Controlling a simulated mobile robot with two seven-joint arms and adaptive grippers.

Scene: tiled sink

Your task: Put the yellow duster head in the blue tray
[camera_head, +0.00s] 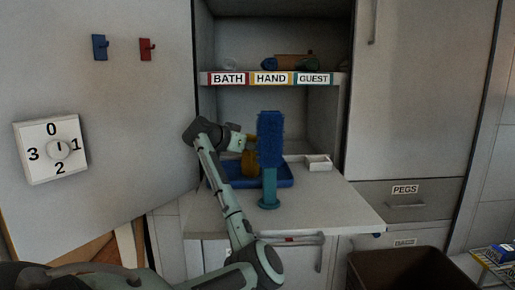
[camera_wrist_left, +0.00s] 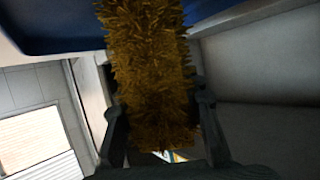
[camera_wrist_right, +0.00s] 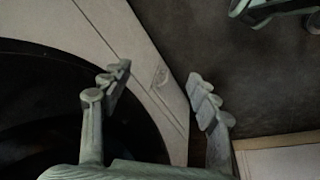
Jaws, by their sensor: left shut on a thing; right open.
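The yellow duster head (camera_head: 249,163) hangs upright from my left gripper (camera_head: 249,142), partly hidden behind a blue duster. In the left wrist view the bristly yellow duster head (camera_wrist_left: 148,60) sits between the fingers of my left gripper (camera_wrist_left: 160,115), which is shut on it. The blue tray (camera_head: 284,182) lies on the counter; the duster head's lower end overlaps it in the head view. I cannot tell whether it touches the tray floor. The tray (camera_wrist_left: 50,40) also shows in the left wrist view. My right gripper (camera_wrist_right: 157,80) is open and empty.
The blue duster (camera_head: 270,140) stands upright on a teal stand (camera_head: 269,194) in front of the tray. A small white box (camera_head: 318,162) is right of the tray. A labelled shelf (camera_head: 270,79) is above. A brown bin (camera_head: 400,272) stands lower right. The counter's right front is clear.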

